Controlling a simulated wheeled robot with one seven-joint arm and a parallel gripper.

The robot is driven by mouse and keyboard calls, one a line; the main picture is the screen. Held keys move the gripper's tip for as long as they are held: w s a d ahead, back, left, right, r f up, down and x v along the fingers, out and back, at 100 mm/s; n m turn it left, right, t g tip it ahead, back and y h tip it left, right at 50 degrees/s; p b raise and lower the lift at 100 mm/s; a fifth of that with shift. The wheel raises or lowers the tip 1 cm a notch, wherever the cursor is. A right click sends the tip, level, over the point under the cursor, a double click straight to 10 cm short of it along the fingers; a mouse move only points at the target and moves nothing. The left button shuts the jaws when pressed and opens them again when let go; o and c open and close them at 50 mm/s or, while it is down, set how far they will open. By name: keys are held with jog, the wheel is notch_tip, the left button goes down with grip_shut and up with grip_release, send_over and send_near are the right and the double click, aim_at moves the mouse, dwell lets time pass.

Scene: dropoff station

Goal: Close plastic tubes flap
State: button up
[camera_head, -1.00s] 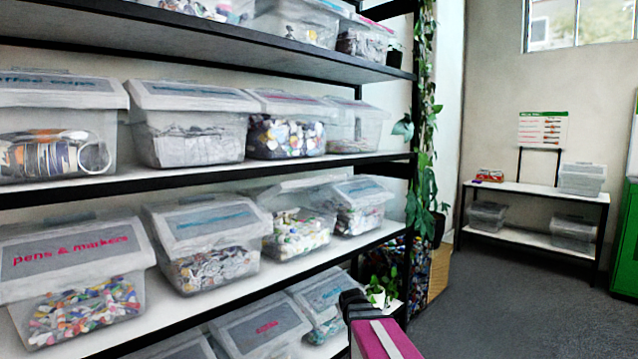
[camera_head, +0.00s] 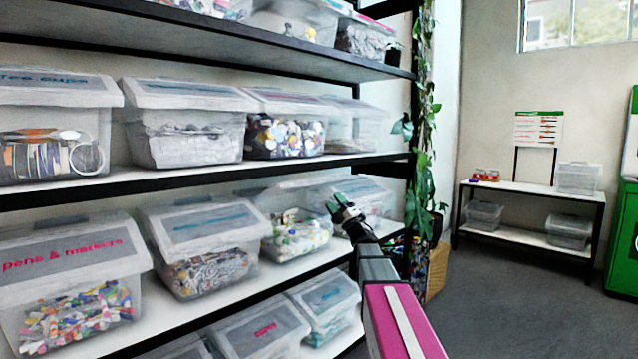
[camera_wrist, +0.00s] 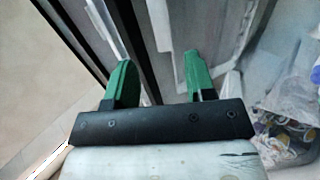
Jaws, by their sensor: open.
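A clear bin (camera_head: 296,236) of small colourful pieces stands third from left on the middle shelf. Its pale flap (camera_head: 290,189) looks raised; its label cannot be read, so I cannot confirm it is the plastic tubes bin. My gripper (camera_head: 334,202) is just right of this bin, in front of the neighbouring bin (camera_head: 368,196), which it partly hides. In the wrist view my gripper (camera_wrist: 158,78) has its green fingers apart with nothing between them. A clear bin with mixed pieces (camera_wrist: 288,140) shows at the right there. I cannot tell whether a finger touches anything.
The pens and markers bin (camera_head: 75,285) and another closed bin (camera_head: 205,245) stand to the left. Black-edged shelves (camera_head: 250,170) run above and below. A hanging plant (camera_head: 420,170) is at the shelf's right end. Grey floor (camera_head: 490,300) is clear at right.

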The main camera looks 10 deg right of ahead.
aim_at(320, 181)
jog(key=x, duration=1)
jog(key=shift+w+a+r, duration=0.2)
jog(key=shift+f, duration=0.1)
grip_shut()
